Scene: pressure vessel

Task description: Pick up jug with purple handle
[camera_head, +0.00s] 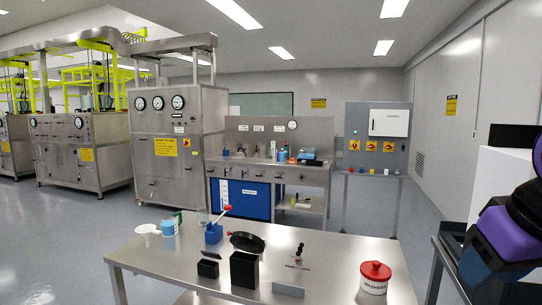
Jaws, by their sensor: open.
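I cannot make out a jug with a purple handle in this view. On the near steel table (150,262), a small white vessel (147,231) stands at the left end. A light blue container (168,228) stands beside it, with a green part (178,216) just behind. No purple handle shows on any of them. A large black, purple and blue form at the right edge looks like part of my own arm. My gripper's fingertips are not visible.
The near table also holds a blue block with a red-tipped lever (213,235), a black pan (247,241), black boxes (244,269) and a red-lidded white canister (374,278). A steel workbench (320,176) stands behind. Grey floor (360,215) is clear between them.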

